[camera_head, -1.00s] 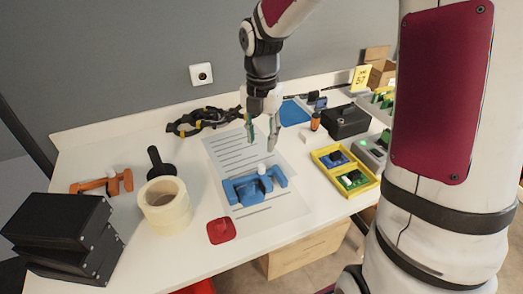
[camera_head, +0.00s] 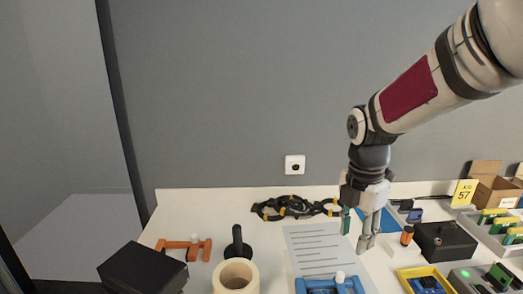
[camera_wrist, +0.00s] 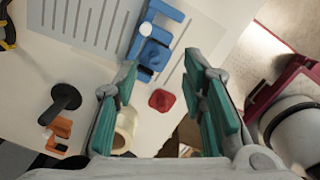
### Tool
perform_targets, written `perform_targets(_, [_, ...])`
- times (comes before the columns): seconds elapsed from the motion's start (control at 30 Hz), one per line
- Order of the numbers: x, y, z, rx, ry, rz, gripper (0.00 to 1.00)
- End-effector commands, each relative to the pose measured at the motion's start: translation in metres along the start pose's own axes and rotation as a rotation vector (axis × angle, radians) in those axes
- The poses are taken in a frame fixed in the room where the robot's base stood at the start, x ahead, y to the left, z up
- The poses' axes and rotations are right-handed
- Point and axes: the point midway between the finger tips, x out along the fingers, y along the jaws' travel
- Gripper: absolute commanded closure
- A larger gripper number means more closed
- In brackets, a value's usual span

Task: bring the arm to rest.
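My gripper (camera_head: 356,231) hangs fingers-down from my raised arm, above the table near the right edge of a lined sheet (camera_head: 308,245). In the wrist view the green-padded fingers of my gripper (camera_wrist: 160,72) are wide apart with nothing held between them. A blue clamp-like part with a white knob (camera_wrist: 152,52) lies on the sheet below, apart from the fingers. It also shows at the lower edge of the head view (camera_head: 325,285).
Around it are a tape roll (camera_head: 236,276), black-handled tool (camera_head: 237,243), orange clamp (camera_head: 184,247), black boxes (camera_head: 142,270), cable bundle (camera_head: 292,207), yellow tray (camera_head: 421,281), black case (camera_head: 442,241) and cartons (camera_head: 493,187). A red piece (camera_wrist: 161,100) lies near the table edge.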

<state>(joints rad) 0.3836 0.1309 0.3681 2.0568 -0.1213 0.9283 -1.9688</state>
Motion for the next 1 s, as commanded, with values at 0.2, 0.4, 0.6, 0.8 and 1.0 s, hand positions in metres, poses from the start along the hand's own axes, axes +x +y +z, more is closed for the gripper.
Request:
perform_targets(0.2, [-0.08,-0.058,-0.033,0.518,-0.071,0.073,0.62])
perform_targets(0.4, [-0.131,-0.113,-0.063,1.011,-0.055,0.173,0.62])
perform_targets(0.6, [-0.167,-0.168,-0.094,1.494,0.048,0.268,0.62])
perform_targets(0.8, [-0.183,-0.207,-0.117,1.855,0.185,0.306,0.62])
perform_targets(1.0, [-0.186,-0.221,-0.125,2.001,0.251,0.305,0.62])
